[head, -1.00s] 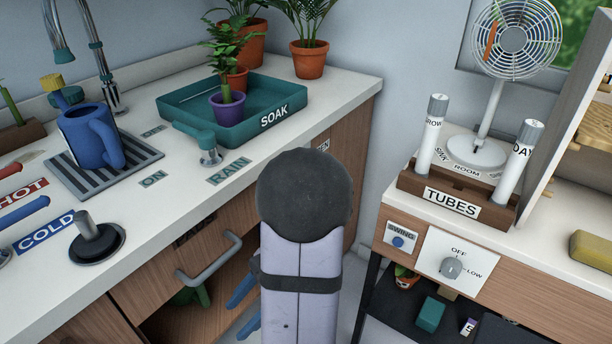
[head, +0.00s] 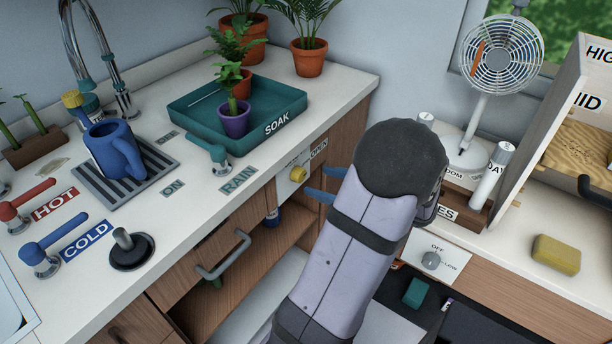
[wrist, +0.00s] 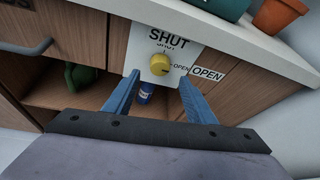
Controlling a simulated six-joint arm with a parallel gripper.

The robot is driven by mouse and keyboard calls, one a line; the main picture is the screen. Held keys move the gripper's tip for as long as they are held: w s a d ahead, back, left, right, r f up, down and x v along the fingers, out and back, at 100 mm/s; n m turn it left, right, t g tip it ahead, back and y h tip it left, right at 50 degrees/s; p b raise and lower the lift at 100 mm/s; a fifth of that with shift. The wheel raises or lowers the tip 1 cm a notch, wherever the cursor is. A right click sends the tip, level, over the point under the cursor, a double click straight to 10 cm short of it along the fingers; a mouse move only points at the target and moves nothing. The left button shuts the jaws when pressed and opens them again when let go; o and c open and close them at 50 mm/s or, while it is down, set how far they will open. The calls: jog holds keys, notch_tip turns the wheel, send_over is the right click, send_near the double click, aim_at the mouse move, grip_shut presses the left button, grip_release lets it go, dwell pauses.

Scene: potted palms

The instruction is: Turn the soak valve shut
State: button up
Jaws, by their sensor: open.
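The soak valve is a yellow round knob (wrist: 160,65) on a white panel below the counter edge. In the wrist view SHUT is printed above it and OPEN to its right; a small dark mark on the knob lies toward the OPEN side. The knob also shows in the head view (head: 297,174), left of my fingers. My gripper (wrist: 160,82) is open, its blue fingers spread below and to either side of the knob, with nothing between them. In the head view my gripper (head: 327,183) points left toward the panel; contact with the knob cannot be told.
The teal SOAK tray (head: 290,108) with a purple-potted plant (head: 234,121) stands on the counter above the valve. A grey drawer handle (head: 224,258) sticks out left of it. An open shelf below holds a blue bottle (wrist: 146,94) and a green watering can (wrist: 80,76).

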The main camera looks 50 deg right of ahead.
aim_at(302, 177)
jog(key=shift+x, duration=3.3)
jog(key=c, duration=1.1)
